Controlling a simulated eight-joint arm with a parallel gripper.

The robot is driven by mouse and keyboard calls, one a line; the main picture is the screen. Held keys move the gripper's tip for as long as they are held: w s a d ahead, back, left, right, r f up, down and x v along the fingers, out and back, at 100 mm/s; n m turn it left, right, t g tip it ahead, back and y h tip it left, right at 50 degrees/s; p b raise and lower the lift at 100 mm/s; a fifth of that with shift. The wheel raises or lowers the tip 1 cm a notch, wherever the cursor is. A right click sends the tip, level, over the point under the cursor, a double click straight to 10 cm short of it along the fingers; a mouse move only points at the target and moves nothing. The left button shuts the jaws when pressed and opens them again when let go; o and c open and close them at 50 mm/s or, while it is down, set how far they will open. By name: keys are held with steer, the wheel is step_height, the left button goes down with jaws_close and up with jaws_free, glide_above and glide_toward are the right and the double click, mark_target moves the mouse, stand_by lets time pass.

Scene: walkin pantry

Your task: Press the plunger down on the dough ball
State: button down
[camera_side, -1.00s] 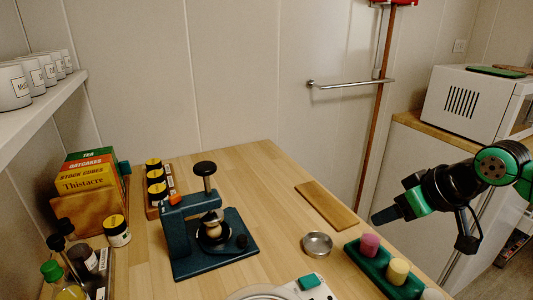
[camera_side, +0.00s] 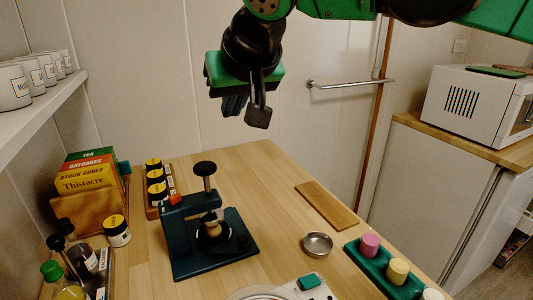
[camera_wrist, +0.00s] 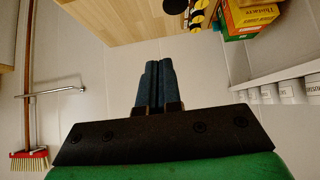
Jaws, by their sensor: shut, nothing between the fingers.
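The press (camera_side: 178,240) is a dark blue frame on a flat base, standing on the wooden table. Its plunger has a black knob (camera_side: 204,168) on a metal rod, and the knob stands raised above the frame. The tan dough ball (camera_side: 212,222) sits under the plunger, partly hidden by the frame. My gripper (camera_side: 234,105) is up in the air above and behind the press, well apart from the knob. In the wrist view my gripper (camera_wrist: 158,70) shows its two blue fingers together with nothing between them. The press is not in the wrist view.
Spice jars (camera_side: 155,180) and a box holder (camera_side: 90,210) stand left of the press. A small metal bowl (camera_side: 317,244), a wooden board (camera_side: 326,205) and a green tray (camera_side: 378,268) with coloured pieces lie to the right. A towel rail (camera_side: 350,84) is on the wall.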

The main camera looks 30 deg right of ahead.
steer(key=a, duration=0.2)
steer(key=shift+w+a+r, duration=0.1)
steer(key=shift+a+r, duration=0.25)
steer(key=shift+r, duration=0.05)
steer(key=shift+w+f, duration=0.1)
glide_above(205, 162)
steer(key=s, duration=0.2)
step_height(205, 162, down, 7)
steer(key=shift+s+d+f, duration=0.1)
steer(key=shift+f, duration=0.05)
step_height(205, 162, down, 2)
steer(key=shift+s+f, duration=0.15)
steer(key=shift+f, duration=0.7)
